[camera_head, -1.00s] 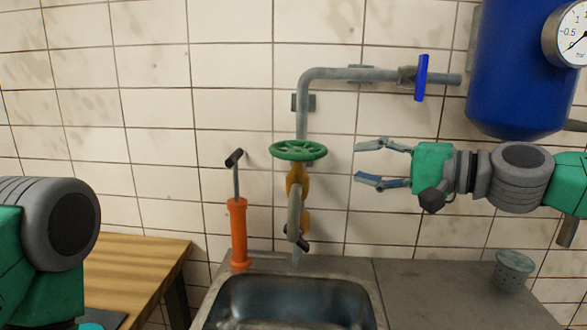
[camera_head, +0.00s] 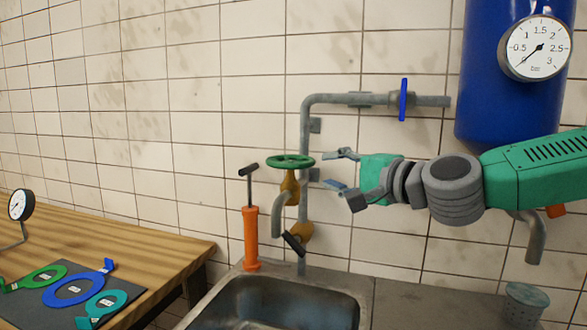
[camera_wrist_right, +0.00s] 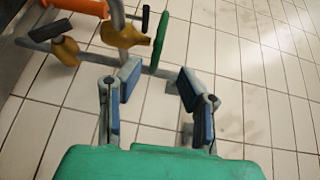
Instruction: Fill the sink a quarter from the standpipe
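The sink (camera_head: 278,299) is a metal basin at the bottom of the head view; no water shows in the visible part. The standpipe (camera_head: 305,130) rises behind it, with a green handwheel (camera_head: 290,161) on a brass valve and a curved grey spout (camera_head: 279,215) over the basin. A lower brass valve (camera_head: 300,233) has a black lever. My right gripper (camera_head: 338,170) is open and empty, just right of the handwheel, apart from it. In the wrist view the handwheel (camera_wrist_right: 160,42) stands edge-on beyond the open fingers (camera_wrist_right: 158,92). My left gripper is out of view.
A blue-handled valve (camera_head: 403,100) sits on the upper pipe. A blue tank (camera_head: 505,110) with a gauge (camera_head: 537,48) hangs at right. An orange pump (camera_head: 251,238) stands left of the spout. A grey cup (camera_head: 525,302) is on the counter. A wooden table (camera_head: 130,238) holds colored tags.

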